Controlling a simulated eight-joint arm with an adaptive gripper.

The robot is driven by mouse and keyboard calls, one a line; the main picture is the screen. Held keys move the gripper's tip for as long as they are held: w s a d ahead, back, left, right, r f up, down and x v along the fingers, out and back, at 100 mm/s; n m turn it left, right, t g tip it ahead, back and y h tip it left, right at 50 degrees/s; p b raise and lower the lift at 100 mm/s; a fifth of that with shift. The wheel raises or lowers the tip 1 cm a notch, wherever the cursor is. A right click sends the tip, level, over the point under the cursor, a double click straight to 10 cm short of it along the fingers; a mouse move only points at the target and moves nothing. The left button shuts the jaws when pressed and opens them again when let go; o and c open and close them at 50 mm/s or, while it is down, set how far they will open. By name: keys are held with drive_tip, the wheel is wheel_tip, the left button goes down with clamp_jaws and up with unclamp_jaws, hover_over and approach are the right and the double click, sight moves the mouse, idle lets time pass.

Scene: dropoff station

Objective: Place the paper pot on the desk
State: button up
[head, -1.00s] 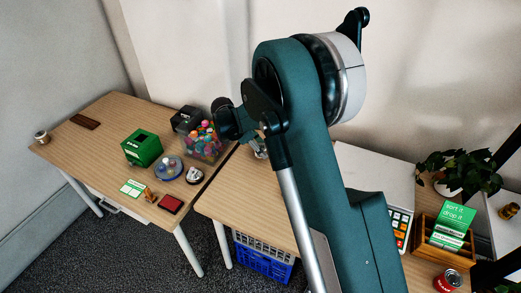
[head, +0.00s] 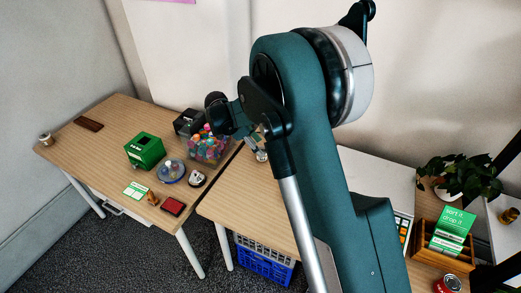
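A small grey-brown round container (head: 46,139), possibly the paper pot, stands upright at the far left end of the left desk (head: 92,150). It is too small to tell its material. My teal arm fills the middle of the head view, with its dark wrist joint over the inner end of the left desk. A small shiny metal part (head: 257,148), likely my gripper, shows beside the arm above the right desk (head: 232,190). It is mostly hidden and too small to show its fingers or anything held. It is far from the round container.
A green box (head: 145,151), a clear bin of colourful items (head: 208,146), a dark box (head: 187,122), a round dish (head: 171,171), a red pad (head: 172,206) and a brown bar (head: 89,124) stand on the left desk. A plant (head: 460,176) and a can (head: 447,284) are at right.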

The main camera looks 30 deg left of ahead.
drive_tip(key=p+v, duration=0.1)
drive_tip(key=v, duration=0.5)
drive_tip(key=shift+r, duration=0.35)
drive_tip(key=shift+s+a, duration=0.1)
drive_tip(key=shift+s, duration=0.05)
idle(0.5)
drive_tip(key=s+d+r+n+y, duration=0.1)
drive_tip(key=d+r+n, duration=0.1)
drive_tip(key=d+r, duration=0.75)
drive_tip(key=d+r+n+y, duration=0.1)
drive_tip(key=d+r, duration=0.3)
drive_tip(key=d, duration=1.1)
drive_tip(key=s+d+r+n+y, duration=0.1)
drive_tip(key=d+r+n, duration=0.1)
drive_tip(key=d+r, duration=0.75)
drive_tip(key=s+d+r+n+t+y, duration=0.1)
drive_tip(key=s+d, duration=0.5)
drive_tip(key=d, duration=0.4)
drive_tip(key=s+d+n, duration=0.1)
drive_tip(key=s+d, duration=0.5)
drive_tip(key=d, duration=0.3)
drive_tip(key=s+d+f+n+t, duration=0.2)
drive_tip(key=s+d+f, duration=0.2)
drive_tip(key=s+d, duration=0.6)
drive_tip(key=s, duration=0.4)
drive_tip(key=shift+d, duration=0.35)
